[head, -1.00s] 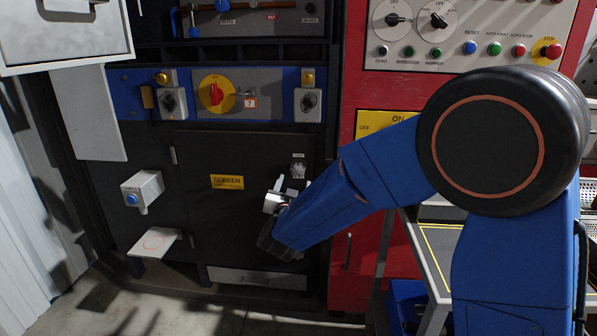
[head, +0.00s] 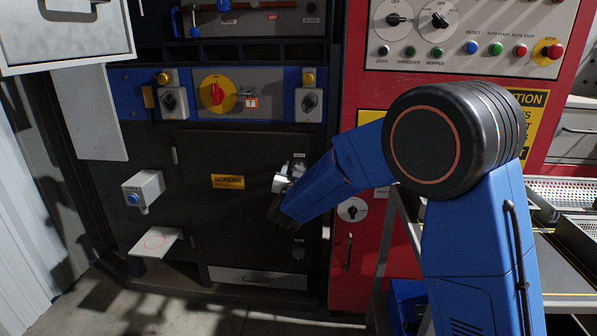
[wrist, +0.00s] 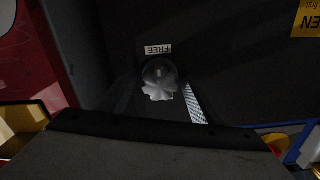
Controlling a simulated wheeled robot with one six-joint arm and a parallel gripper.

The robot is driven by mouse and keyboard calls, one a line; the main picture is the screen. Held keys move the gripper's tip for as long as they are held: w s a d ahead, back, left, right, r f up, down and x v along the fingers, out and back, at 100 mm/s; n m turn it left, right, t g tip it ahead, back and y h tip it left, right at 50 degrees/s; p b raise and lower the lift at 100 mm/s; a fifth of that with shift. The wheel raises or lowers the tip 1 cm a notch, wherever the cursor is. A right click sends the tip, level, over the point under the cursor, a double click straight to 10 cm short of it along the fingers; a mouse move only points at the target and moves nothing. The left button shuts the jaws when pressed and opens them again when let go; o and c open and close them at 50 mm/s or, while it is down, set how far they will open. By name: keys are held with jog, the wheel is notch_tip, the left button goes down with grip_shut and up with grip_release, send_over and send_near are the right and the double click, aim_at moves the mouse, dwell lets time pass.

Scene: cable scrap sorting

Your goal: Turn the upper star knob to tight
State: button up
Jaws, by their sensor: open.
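The upper star knob (wrist: 159,88) is a pale, lobed knob on the dark screen door (head: 218,210). In the wrist view it lies in the middle, with a small FREE label (wrist: 158,48) beside it, seen upside down. My gripper (wrist: 160,104) is open, with one finger on each side of the knob in that view. Whether the fingers touch the knob or how deep they reach cannot be told. In the head view my gripper (head: 285,180) is at the door's upper right and partly hides the knob. The dark lower knob (head: 298,252) is further down the door.
A yellow SCREEN label (head: 228,181) is on the door. A red rotary switch (head: 217,93) is on the blue panel above. A grey box with a blue button (head: 143,190) stands out at the left. The red control cabinet (head: 350,285) is close on the right.

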jog(key=shift+c, duration=0.5)
jog(key=c, duration=0.9)
jog(key=shift+c, duration=0.2)
